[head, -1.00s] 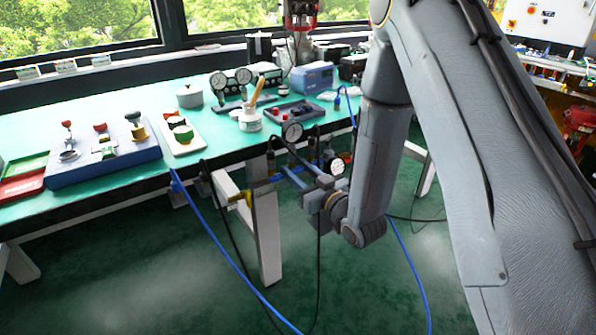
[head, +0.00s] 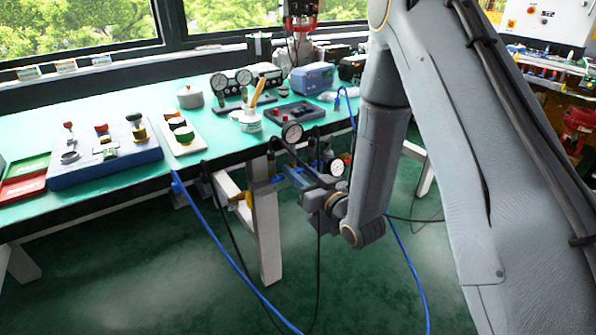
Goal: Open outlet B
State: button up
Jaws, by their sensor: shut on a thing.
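My gripper (head: 266,188) is low in front of the table's front edge, pointing left, with its body beside the gauges. Its jaws are shut on a small yellow part (head: 247,198), seemingly a valve handle, at the fingertips. The fingers hide much of it. I cannot read any outlet label, so I cannot tell which valve is outlet B.
The green-topped table (head: 110,108) holds a blue panel (head: 105,155) with knobs, a white strip with knobs, a tool cup (head: 250,121) and a blue box (head: 312,78). A blue hose (head: 225,240) and black cables hang to the floor near a white table leg (head: 266,240).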

jog(key=o, duration=0.8)
jog(key=shift+c, duration=0.2)
jog(key=v, duration=0.7)
jog(key=shift+s+d, duration=0.25)
jog(key=shift+s, duration=0.1)
